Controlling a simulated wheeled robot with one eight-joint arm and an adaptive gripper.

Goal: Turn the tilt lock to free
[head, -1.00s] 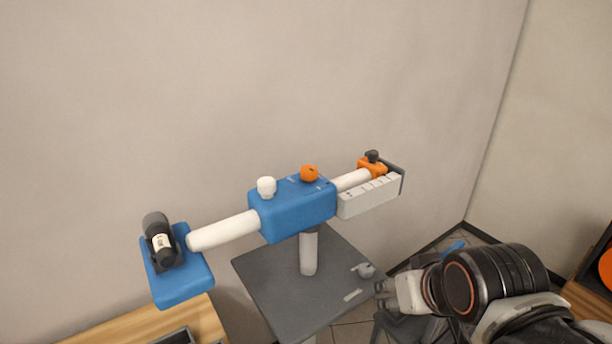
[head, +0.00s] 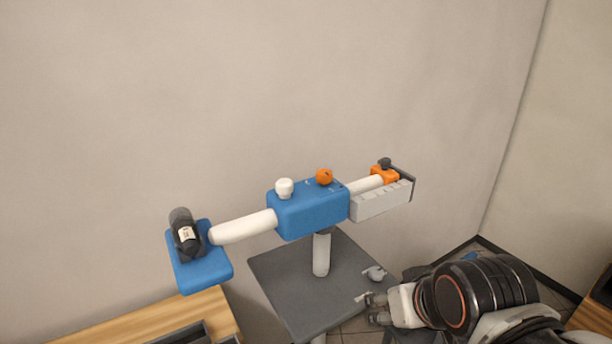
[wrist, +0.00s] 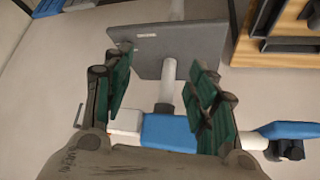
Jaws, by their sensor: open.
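A blue block (head: 308,211) on an upright post carries a white knob (head: 284,188) and an orange knob (head: 324,177) on its top. I cannot tell from the frames which knob is the tilt lock, and its markings are too small to read. My gripper (head: 372,308) is low at the right of the block, by the right edge of the grey plate, apart from both knobs. In the wrist view my gripper (wrist: 163,75) is open, with green-lined fingers spread and nothing held. The blue block (wrist: 168,131) shows beyond them; its knobs are not clear there.
A white beam (head: 244,227) runs through the block, with a blue tray (head: 203,274) and dark cylinder (head: 184,232) at left. At right are an orange clamp (head: 384,174) and pale box (head: 381,201). The grey plate (head: 285,286) lies below. Wooden furniture stands lower left.

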